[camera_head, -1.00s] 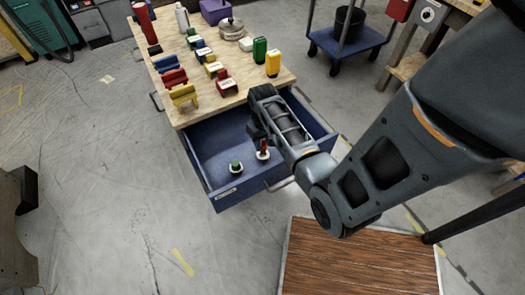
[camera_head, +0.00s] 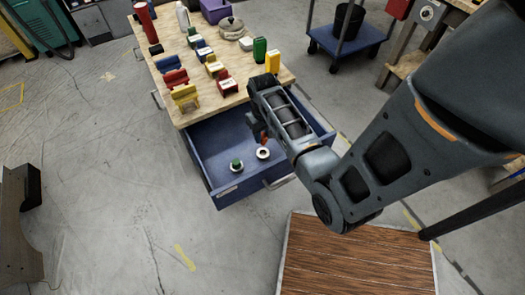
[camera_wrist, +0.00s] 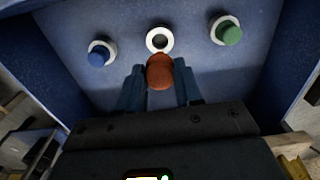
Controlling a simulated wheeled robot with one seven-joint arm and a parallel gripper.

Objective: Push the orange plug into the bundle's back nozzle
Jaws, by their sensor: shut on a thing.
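My gripper (camera_wrist: 160,85) is shut on the orange plug (camera_wrist: 160,72), a rounded reddish-orange piece between the two blue-grey fingers. In the head view the plug (camera_head: 264,138) shows as a small orange spot below my gripper (camera_head: 258,132), inside the open blue drawer (camera_head: 208,165). An empty white ring (camera_wrist: 159,40) lies just beyond the plug in the wrist view, and the plug is apart from it. A rounded grey-beige object (camera_head: 231,30) stands at the back right of the table; I cannot tell whether it is the bundle.
A green plug (camera_wrist: 229,34) and a blue plug (camera_wrist: 97,57) sit in white rings either side of the empty ring. Several coloured blocks, bottles and a purple box (camera_head: 215,11) stand on the wooden tabletop (camera_head: 180,110). The drawer's front wall and sides surround my gripper.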

